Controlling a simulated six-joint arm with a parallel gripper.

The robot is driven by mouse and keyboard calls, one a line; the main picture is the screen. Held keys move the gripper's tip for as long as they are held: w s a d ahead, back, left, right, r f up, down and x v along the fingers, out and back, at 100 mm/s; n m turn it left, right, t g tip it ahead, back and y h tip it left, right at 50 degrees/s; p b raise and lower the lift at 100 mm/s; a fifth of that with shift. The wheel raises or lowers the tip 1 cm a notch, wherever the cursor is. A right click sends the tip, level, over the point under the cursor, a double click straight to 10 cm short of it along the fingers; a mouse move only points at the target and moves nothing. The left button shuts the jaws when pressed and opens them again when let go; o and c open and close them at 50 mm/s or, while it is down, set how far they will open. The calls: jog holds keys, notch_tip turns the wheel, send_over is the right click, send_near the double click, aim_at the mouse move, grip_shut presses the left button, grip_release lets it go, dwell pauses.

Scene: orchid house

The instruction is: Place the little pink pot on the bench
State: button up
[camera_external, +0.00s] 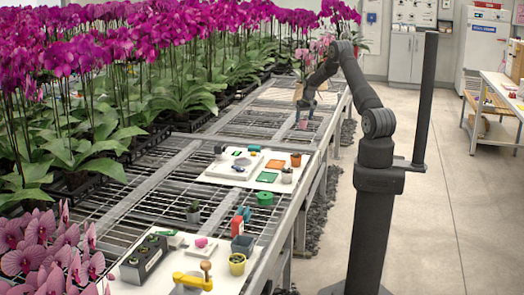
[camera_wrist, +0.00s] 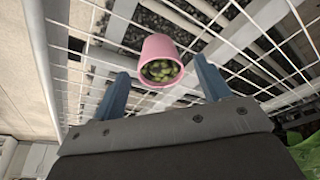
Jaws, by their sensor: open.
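The little pink pot (camera_wrist: 157,47) holds small green plants and is on the wire mesh of the bench (camera_external: 255,120). It also shows small in the external view (camera_external: 303,123), just below my gripper (camera_external: 306,107). In the wrist view, my gripper (camera_wrist: 163,70) is open, with its two blue fingers on either side of the pot and a visible gap to each. The fingers do not grip it. Whether the pot's base sits flat on the mesh is hard to tell.
Potted magenta orchids (camera_external: 120,90) crowd the bench's left side. A white board (camera_external: 225,176) with small items lies nearer the camera. Another pale board (camera_external: 175,255) holds a yellow pot (camera_external: 237,264) and other items. Bare mesh surrounds the pink pot.

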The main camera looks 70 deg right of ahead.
jog(key=v, duration=0.9)
jog(key=shift+w, duration=0.1)
jog(key=x, duration=1.2)
jog(key=shift+f, duration=0.15)
jog(key=shift+r, duration=1.75)
